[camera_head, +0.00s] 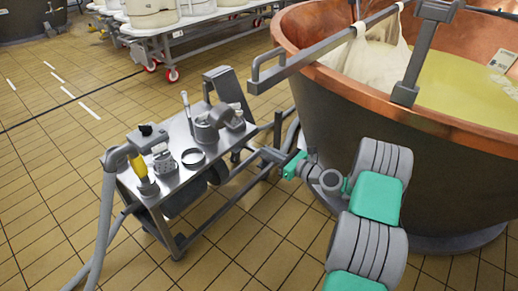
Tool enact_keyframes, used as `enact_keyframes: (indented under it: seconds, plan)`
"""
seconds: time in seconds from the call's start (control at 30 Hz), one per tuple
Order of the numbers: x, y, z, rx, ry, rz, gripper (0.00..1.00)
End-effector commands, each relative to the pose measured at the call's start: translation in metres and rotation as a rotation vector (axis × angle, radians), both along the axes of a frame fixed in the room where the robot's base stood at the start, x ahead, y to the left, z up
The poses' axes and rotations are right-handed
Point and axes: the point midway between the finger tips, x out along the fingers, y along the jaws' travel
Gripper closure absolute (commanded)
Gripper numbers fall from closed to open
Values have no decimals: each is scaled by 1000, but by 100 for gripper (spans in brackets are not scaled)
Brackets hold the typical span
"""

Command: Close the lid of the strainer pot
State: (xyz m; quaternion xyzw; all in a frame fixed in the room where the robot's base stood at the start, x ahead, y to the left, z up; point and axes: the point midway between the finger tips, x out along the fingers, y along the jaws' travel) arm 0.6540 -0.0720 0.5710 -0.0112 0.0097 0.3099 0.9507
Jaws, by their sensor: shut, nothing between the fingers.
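A small steel cart (222,146) stands left of the large vat. On its back right part sits a grey metal pot (206,132), which looks like the strainer pot. A grey rounded piece at its top right may be its lid, but it is too small to tell how far open it is. My gripper (289,168), with green parts, reaches in from the right, beside the cart and apart from the pot. It is shut and empty.
The copper vat (345,105) with yellowish liquid stands close to my arm. Tiled floor (60,190) is open at left.

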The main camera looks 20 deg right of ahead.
Motion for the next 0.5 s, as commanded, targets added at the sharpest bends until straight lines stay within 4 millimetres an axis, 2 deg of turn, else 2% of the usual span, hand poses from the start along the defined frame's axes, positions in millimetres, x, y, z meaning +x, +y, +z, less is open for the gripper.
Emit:
enact_keyframes:
  seconds: [0.1, 0.4, 0.5]
  plan:
    - [18, 19, -4, -4, -1, 10, 100]
    - [71, 57, -6, -5, -3, 8, 100]
    - [73, 57, 17, -6, -5, 4, 100]
